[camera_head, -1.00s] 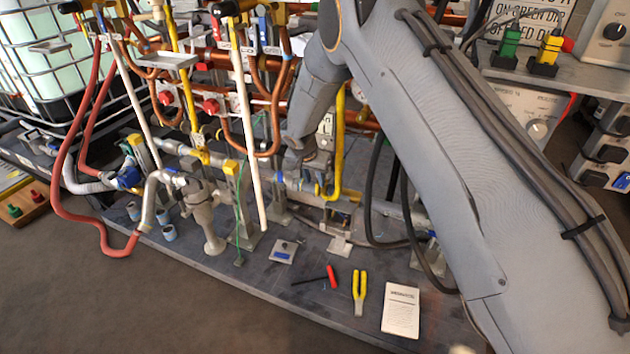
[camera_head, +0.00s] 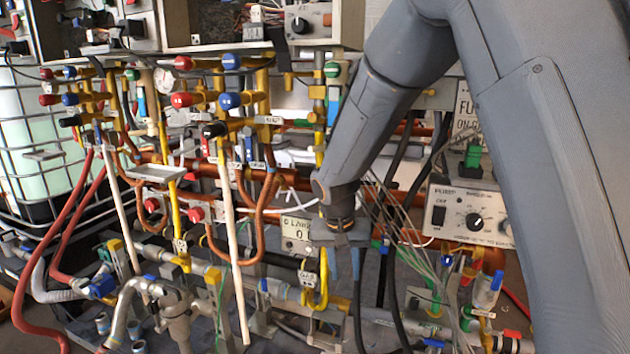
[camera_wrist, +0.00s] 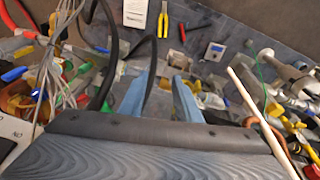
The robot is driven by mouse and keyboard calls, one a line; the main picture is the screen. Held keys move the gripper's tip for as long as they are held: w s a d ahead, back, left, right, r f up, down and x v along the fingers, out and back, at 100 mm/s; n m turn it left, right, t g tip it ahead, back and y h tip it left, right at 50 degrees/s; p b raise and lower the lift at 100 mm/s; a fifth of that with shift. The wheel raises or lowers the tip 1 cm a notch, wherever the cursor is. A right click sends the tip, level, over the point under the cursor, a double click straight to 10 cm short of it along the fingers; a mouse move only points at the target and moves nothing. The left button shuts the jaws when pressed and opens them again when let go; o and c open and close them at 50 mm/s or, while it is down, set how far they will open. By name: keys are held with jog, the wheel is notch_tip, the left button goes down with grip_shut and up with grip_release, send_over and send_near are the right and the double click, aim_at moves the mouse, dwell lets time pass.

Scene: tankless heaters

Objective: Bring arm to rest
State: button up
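My arm reaches in from the right in the head view, bent at the elbow, with its end pointing down. A dark hose (camera_wrist: 152,60) passes behind the fingers there. Whether the gripper touches any pipe or cable cannot be told.
Copper and yellow pipes with red and blue valve knobs (camera_head: 230,101) crowd the left. Yellow-handled pliers (camera_wrist: 163,22) and a white booklet (camera_wrist: 135,12) lie on the bench beyond the gripper.

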jog(key=s+d+r+n+g+y, duration=0.1)
jog(key=s+d+r, duration=0.15)
jog(key=s, duration=0.65)
jog(key=s+d+r+n, duration=0.1)
jog(key=s+d+r, duration=0.15)
jog(key=s, duration=0.75)
jog(key=s+d+r+n+g+y, duration=0.1)
jog(key=s+d+r, duration=0.15)
jog(key=s, duration=0.65)
jog(key=d+r+m+p, duration=0.1)
jog(key=d+r+p, duration=0.3)
jog(key=p, duration=0.8)
jog(key=shift+d+r+p, duration=0.3)
jog(key=shift+r+p, duration=0.1)
jog(key=shift+r, duration=1)
jog(key=shift+s, duration=0.1)
